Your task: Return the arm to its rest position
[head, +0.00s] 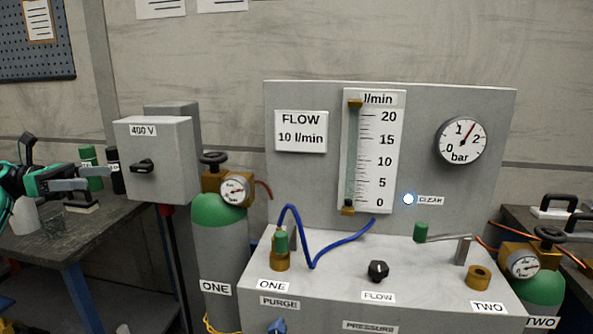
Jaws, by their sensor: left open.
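My left gripper (66,180), teal and black with grey fingers, is at the left edge, over the dark side table (120,215). It is open, and I see nothing held in it. Part of my left arm is cut off by the picture edge. My right gripper is not in view.
Near the gripper stand a green container (90,165), a black bottle (115,170) and a clear beaker (52,220). To the right are a grey 400 V box (155,160), green cylinder ONE (220,250) and the grey flow panel (420,110). Cylinder TWO (540,292) stands far right.

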